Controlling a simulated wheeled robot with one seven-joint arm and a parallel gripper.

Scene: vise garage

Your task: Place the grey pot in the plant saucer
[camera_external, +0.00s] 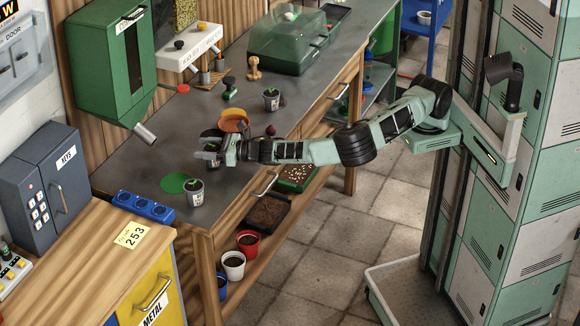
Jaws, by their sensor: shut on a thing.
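My gripper (207,152) is over the left part of the grey workbench, shut on a dark grey pot (211,135) with a bit of green in it. The fingers hide part of this pot, and I cannot tell whether it touches the bench. An orange, shallow round dish (234,117), which looks like the plant saucer, is just behind and to the right of the gripper. A flat green disc (174,183) lies on the bench to the left, in front of the gripper.
A pale grey labelled pot (194,193) stands near the bench's front edge, and another small pot (271,99) stands farther back. A dark red round thing (270,130) is beside my arm. A green clear-lidded box (287,42) is at the back. Bare bench lies left of the gripper.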

